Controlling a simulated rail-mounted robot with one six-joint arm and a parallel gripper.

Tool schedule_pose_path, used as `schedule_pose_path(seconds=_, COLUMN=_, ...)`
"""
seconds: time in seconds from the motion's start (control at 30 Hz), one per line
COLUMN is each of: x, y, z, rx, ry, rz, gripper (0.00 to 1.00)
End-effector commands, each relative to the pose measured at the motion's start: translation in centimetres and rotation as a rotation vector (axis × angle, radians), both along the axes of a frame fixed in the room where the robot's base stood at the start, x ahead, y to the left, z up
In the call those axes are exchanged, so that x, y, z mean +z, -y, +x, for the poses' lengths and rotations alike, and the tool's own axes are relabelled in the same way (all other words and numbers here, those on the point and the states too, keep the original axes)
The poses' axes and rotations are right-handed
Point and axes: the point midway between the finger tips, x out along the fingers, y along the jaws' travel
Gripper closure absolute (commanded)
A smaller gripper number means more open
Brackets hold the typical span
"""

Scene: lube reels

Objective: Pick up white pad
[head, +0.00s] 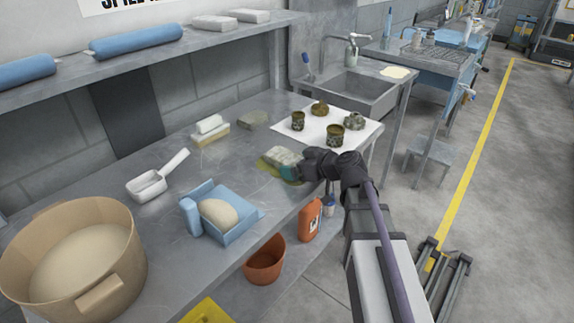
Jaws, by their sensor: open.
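A whitish, mottled pad (281,154) lies on a yellow-green oily patch (262,165) on the steel bench. My gripper (291,170) is low over the bench at the pad's right end, coming in from the right. Its jaws are open. Its tip overlaps the pad's near right edge, and I cannot tell whether it touches. Other pale pads are in view: a white block (209,123) resting on a yellowish one (210,136), a greyish pad (252,119) flat on the bench, and two white pads (217,22) (250,15) on the upper shelf.
A white sheet (320,143) with several dirty metal parts lies just behind my gripper. A blue dustpan-like tray (236,229) with a beige mound, a white scoop (150,183) and a large tan tub (70,255) stand at the left. A sink (355,88) is behind.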

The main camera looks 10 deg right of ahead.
Motion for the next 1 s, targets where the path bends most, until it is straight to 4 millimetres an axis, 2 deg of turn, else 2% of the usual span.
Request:
schedule_pose_path(seconds=0.1, x=0.1, y=0.0, z=-0.1, rx=0.0, ry=0.0, rz=0.0, gripper=0.01)
schedule_pose_path(seconds=0.67, x=0.1, y=0.0, z=-0.1, rx=0.0, ry=0.0, rz=0.0, gripper=0.54)
schedule_pose_path(seconds=0.87, x=0.3, y=0.1, z=-0.1, rx=0.0, ry=0.0, rz=0.0, gripper=0.55)
schedule_pose_path(seconds=1.0, x=2.0, y=0.0, z=-0.1, rx=0.0, ry=0.0, rz=0.0, gripper=0.55)
